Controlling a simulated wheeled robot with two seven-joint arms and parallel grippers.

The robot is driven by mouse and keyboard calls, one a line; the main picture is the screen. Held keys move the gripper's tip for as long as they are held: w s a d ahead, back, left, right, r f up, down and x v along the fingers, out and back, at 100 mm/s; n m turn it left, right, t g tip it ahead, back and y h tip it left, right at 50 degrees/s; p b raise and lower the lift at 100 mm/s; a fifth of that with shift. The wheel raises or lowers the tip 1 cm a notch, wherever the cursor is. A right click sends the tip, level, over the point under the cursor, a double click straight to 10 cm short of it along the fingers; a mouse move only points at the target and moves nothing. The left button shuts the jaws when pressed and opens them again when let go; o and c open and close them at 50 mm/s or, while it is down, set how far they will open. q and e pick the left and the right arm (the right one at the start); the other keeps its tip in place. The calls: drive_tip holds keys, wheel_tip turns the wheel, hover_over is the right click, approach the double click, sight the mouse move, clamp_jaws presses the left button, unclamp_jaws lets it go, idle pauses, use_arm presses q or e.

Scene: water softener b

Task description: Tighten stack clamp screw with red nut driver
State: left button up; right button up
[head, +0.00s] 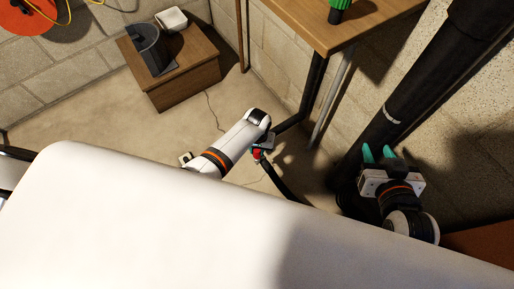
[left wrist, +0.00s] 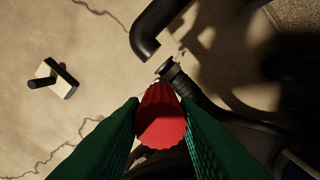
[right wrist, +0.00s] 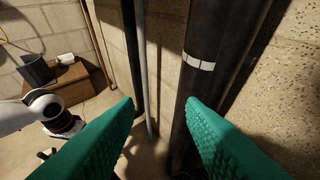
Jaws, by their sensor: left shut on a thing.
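The red nut driver (left wrist: 161,127) is between the green fingers of my left gripper (left wrist: 163,108), which is shut on its fluted handle. Its shaft cannot be made out. In the head view, my left gripper (head: 264,148) is low over the floor, with a little of the red handle (head: 257,155) showing. My right gripper (head: 378,153) is open and empty, its teal fingers toward the thick black stack (head: 405,90). A pale band (right wrist: 199,62) circles the stack; I cannot tell whether it is the clamp. No clamp screw can be made out.
A black pipe elbow (left wrist: 147,45) and a ribbed black fitting (left wrist: 178,79) lie just beyond the driver. A wooden table (head: 330,22) is at the top. A wooden box (head: 185,85) stands at the back left. Bare floor (head: 120,140) lies left of my left arm.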

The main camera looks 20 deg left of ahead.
use_arm(q)
drive_tip(key=shift+f, duration=0.15)
use_arm(e)
drive_tip(key=shift+w+a+r+t, duration=0.2)
drive_tip(key=shift+w+r+t, duration=0.25)
drive_tip(key=shift+r, duration=0.15)
